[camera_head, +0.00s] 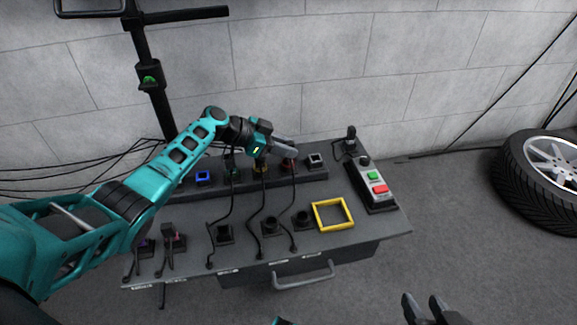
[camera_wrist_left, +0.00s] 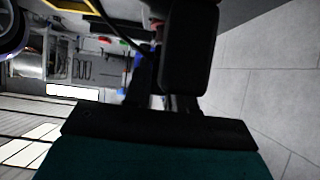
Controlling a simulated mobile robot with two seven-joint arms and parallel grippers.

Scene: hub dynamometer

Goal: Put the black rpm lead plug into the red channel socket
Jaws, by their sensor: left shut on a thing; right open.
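My left gripper (camera_head: 294,152) is shut over the back rail, at the socket with a reddish rim (camera_head: 289,164). In the left wrist view it grips a black block-like plug (camera_wrist_left: 190,45). A dark lead (camera_head: 294,200) hangs below the gripper and runs to the front of the bench. The fingers cover most of the red socket, so I cannot tell whether the plug is in it or just above it. My right gripper (camera_head: 427,309) is open and empty at the bottom edge, in front of the bench.
The rail also bears blue (camera_head: 203,176), green, yellow and white-rimmed (camera_head: 315,160) sockets. Other leads cross the grey bench to several black holders (camera_head: 224,235). A yellow frame (camera_head: 333,229) and a button box (camera_head: 376,189) stand at the right. A wall is close behind.

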